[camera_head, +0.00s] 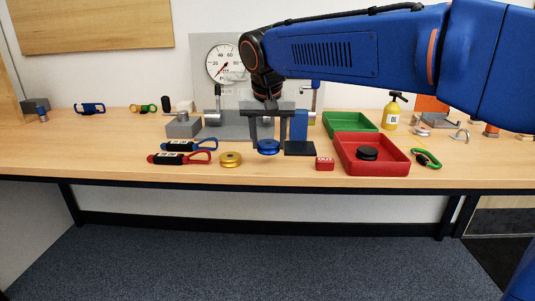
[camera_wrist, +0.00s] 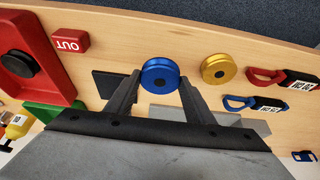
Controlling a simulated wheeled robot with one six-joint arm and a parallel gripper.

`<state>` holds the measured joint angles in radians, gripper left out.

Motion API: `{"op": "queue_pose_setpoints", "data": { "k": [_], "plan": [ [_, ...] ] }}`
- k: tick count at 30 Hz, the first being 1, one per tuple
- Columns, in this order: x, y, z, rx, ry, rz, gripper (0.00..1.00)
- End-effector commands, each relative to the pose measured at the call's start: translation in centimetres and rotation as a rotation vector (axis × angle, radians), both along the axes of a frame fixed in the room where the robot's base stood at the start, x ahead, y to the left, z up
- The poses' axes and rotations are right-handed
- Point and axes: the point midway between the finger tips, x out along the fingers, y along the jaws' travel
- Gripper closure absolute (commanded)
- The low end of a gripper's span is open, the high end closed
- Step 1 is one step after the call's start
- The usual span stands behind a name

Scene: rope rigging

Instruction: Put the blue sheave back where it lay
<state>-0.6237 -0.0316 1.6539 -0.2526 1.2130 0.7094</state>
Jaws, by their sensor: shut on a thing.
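The blue sheave (camera_head: 268,147) is at the front middle of the bench, low over or on the wooden top. My gripper (camera_head: 260,145) reaches down from above and is shut on the blue sheave. In the wrist view the blue sheave (camera_wrist: 160,76) sits between the two fingertips of my gripper (camera_wrist: 160,82), its round face toward the camera. I cannot tell whether it touches the bench. A gold sheave (camera_head: 230,160) lies to its left, apart from it; it also shows in the wrist view (camera_wrist: 219,69).
A black pad (camera_head: 300,148) lies close to the right. Beyond are a red OUT block (camera_head: 324,164), a red tray (camera_head: 395,168) holding a black disc (camera_head: 366,153), and a green tray (camera_head: 342,121). Red and blue looped tags (camera_head: 188,145) lie left. A gauge board (camera_head: 205,60) stands behind.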

Motion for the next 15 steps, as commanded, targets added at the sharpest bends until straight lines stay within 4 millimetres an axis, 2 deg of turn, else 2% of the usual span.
{"op": "queue_pose_setpoints", "data": {
  "k": [9, 15],
  "plan": [
    [0.0, 0.0, -3.6, 0.000, 0.002, -0.001, 0.80],
    [0.0, 0.0, -3.9, 0.001, 0.000, -0.001, 0.80]
  ]
}}
